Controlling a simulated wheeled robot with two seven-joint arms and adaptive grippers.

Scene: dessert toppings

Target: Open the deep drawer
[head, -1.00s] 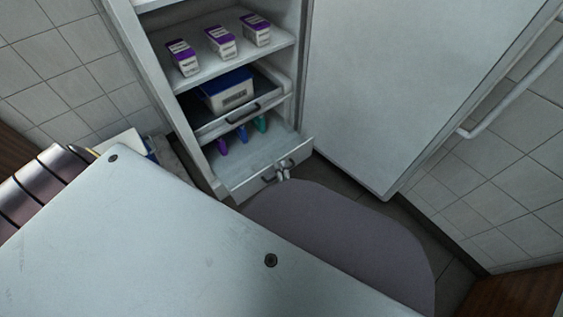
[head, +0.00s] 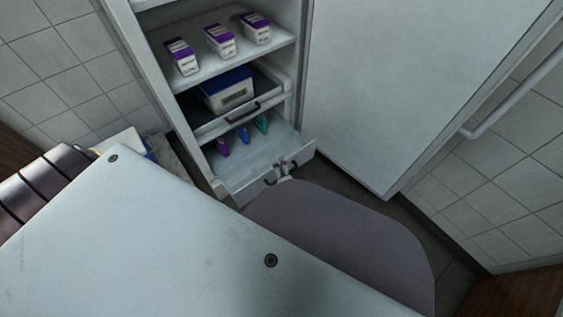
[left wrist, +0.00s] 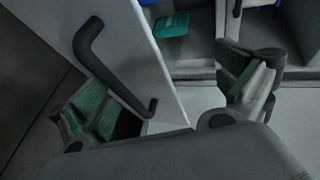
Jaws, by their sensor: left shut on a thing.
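The deep drawer (head: 245,181) is the lowest one in the white cabinet and stands partly pulled out, with purple, blue and teal items (head: 261,124) toward its back. Its dark handle (left wrist: 110,65) is on the outer face of the front panel (left wrist: 160,70). My left gripper (head: 284,167) is at the top edge of that panel. In the left wrist view, one finger is on the handle side and the other on the inner side, so the gripper (left wrist: 158,68) is shut across the panel. My right gripper is not in view.
Above are a shallower drawer (head: 243,110) with a blue-lidded box (head: 228,92) and a shelf (head: 215,63) with three purple-topped cartons. The open cabinet door (head: 400,90) stands on the right. A white rail (head: 515,80) runs along the tiled wall. A strip of dark floor shows beside the drawer.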

